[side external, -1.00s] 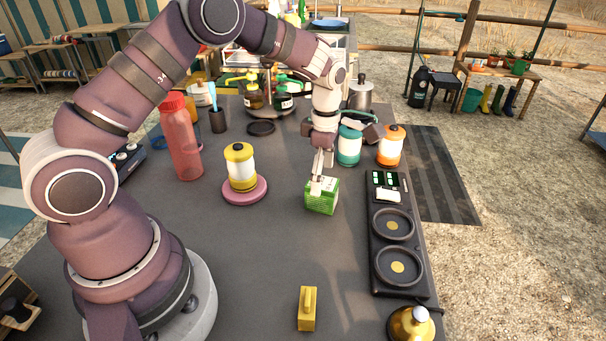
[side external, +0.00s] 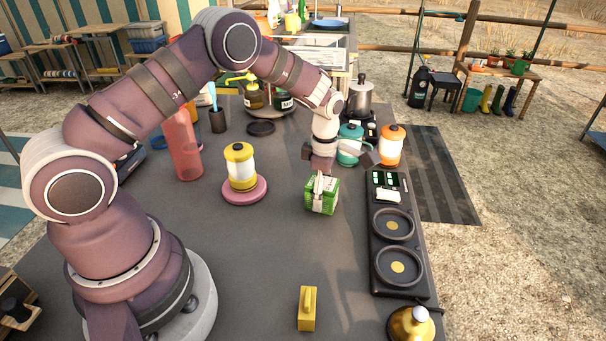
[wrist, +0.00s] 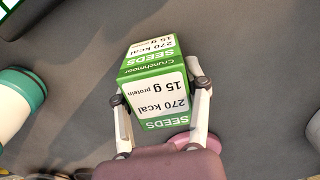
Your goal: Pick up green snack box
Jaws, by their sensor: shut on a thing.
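The green snack box (side external: 322,197) stands on the dark tabletop, left of the black twin-dish device. In the wrist view the box (wrist: 158,85) is green and white, with printing such as "SEEDS" and "270 kcal". My gripper (side external: 321,184) reaches down over the box. In the wrist view my gripper (wrist: 158,95) has one finger on each side of the box and is shut on it. The box looks to be at table height; I cannot tell whether its base touches the table.
A yellow lantern (side external: 240,167) on a pink disc stands left of the box. A teal lantern (side external: 349,143) and an orange lantern (side external: 391,145) stand behind it. The black twin-dish device (side external: 398,240) lies to the right. A yellow block (side external: 307,309) sits in front. The table between is clear.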

